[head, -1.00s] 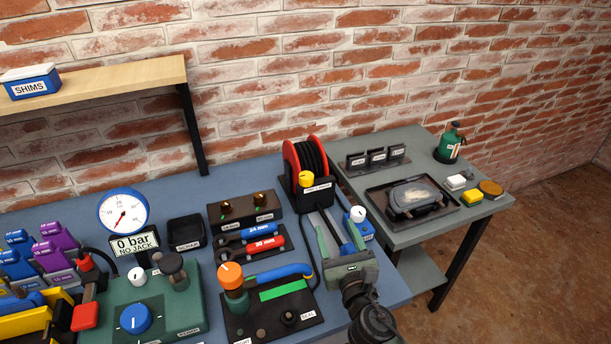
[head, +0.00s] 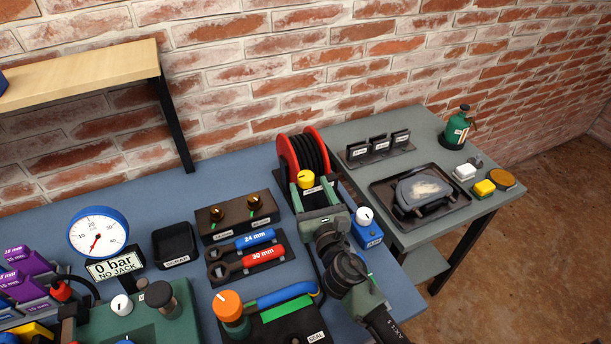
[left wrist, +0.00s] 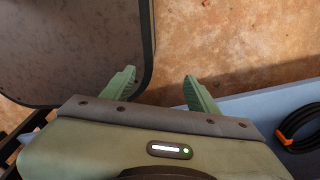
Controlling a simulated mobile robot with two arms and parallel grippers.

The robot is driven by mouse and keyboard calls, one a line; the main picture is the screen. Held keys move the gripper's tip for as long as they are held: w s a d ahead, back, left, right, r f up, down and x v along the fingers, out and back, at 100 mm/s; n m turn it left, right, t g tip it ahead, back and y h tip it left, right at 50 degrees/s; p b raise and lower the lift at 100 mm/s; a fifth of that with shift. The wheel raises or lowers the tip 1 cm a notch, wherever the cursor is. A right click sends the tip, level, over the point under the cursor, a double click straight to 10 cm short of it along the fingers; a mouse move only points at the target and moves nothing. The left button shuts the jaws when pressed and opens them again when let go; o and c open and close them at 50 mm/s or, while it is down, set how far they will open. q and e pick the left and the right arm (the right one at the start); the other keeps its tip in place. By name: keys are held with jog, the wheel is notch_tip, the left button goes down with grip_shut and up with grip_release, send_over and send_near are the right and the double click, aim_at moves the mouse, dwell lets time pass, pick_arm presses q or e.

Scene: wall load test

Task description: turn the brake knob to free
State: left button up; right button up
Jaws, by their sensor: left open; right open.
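The yellow knob (head: 305,180), which I take for the brake knob, sits on the black base in front of the red hose reel (head: 290,160) in the head view. My right gripper (head: 311,186) is open, with its green fingers reaching to either side of the knob. I cannot tell whether they touch it. Any label at the knob is too small to read or hidden. My left gripper (left wrist: 160,80) shows in the left wrist view, open and empty, above the brown floor.
A blue box with a white knob (head: 365,216) stands just right of my right gripper. Two spanners (head: 262,240), a black fitting block (head: 240,215) and an orange knob (head: 229,306) lie to the left. A grey side table (head: 420,232) holds a black tray (head: 447,213).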

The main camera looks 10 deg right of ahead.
aim_at(308, 185)
jog(key=w, duration=0.3)
jog(key=shift+w+a+f, duration=0.1)
jog(key=shift+w+f, duration=0.05)
jog(key=shift+w, duration=0.35)
grip_shut()
pick_arm(q)
jog(key=shift+w+r, duration=0.15)
jog(key=shift+w, duration=0.35)
